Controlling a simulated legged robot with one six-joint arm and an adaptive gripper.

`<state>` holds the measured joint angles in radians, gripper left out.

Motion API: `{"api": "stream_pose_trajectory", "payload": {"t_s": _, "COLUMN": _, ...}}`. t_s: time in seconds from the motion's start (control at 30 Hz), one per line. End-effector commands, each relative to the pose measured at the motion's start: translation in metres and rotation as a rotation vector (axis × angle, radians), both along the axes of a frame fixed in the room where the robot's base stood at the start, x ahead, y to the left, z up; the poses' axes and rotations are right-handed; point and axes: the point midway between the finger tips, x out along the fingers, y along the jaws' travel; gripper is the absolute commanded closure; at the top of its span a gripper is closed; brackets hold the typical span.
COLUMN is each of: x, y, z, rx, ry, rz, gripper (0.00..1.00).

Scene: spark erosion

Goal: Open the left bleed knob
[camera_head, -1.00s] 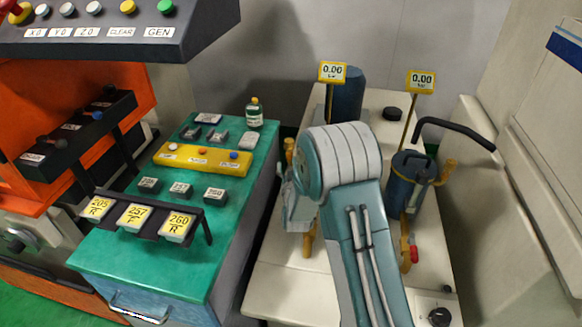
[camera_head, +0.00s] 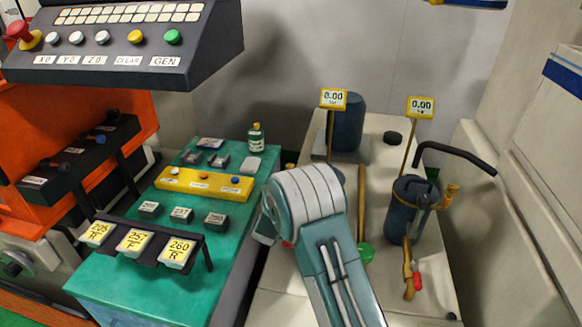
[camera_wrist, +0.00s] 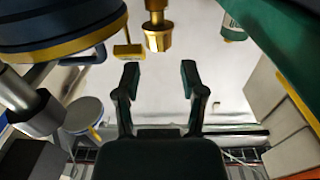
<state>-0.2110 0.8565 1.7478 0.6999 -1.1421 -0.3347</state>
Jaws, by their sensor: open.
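My gripper (camera_wrist: 159,77) is open in the wrist view, its two dark fingers apart with nothing between them. A brass fitting (camera_wrist: 157,34) hangs just beyond the fingertips, close to their midline, and they do not touch it. I cannot tell whether this fitting is the left bleed knob. In the head view a blue canister (camera_head: 346,122) with a 0.00 sign stands at the back. In front of it are an upright brass rod (camera_head: 361,205) and a green round part (camera_head: 365,252). My arm hides my gripper there. A small red spot (camera_head: 288,243) shows beside the arm.
A second canister (camera_head: 403,205) with a black curved handle and a red-tipped brass valve (camera_head: 413,281) stands right of my arm. A green bench (camera_head: 150,285) with buttons and a small bottle (camera_head: 256,137) is at left. A pale wall panel bounds the right.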

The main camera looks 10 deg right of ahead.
Motion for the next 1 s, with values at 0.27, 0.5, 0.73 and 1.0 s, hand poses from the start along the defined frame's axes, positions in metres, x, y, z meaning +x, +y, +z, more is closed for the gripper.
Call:
{"api": "stream_pose_trajectory", "payload": {"t_s": 0.27, "x": 0.046, "y": -0.021, "z": 0.0, "rx": 0.0, "ry": -0.002, "rz": -0.001, "gripper": 0.47}}
{"api": "stream_pose_trajectory", "payload": {"t_s": 0.5, "x": 0.076, "y": -0.033, "z": 0.0, "rx": -0.002, "ry": -0.001, "rz": 0.001, "gripper": 0.47}}
{"api": "stream_pose_trajectory", "payload": {"t_s": 0.73, "x": 0.086, "y": -0.038, "z": 0.0, "rx": -0.001, "ry": -0.001, "rz": 0.002, "gripper": 0.47}}
{"api": "stream_pose_trajectory", "payload": {"t_s": 1.0, "x": 0.086, "y": -0.038, "z": 0.0, "rx": -0.001, "ry": -0.001, "rz": 0.002, "gripper": 0.74}}
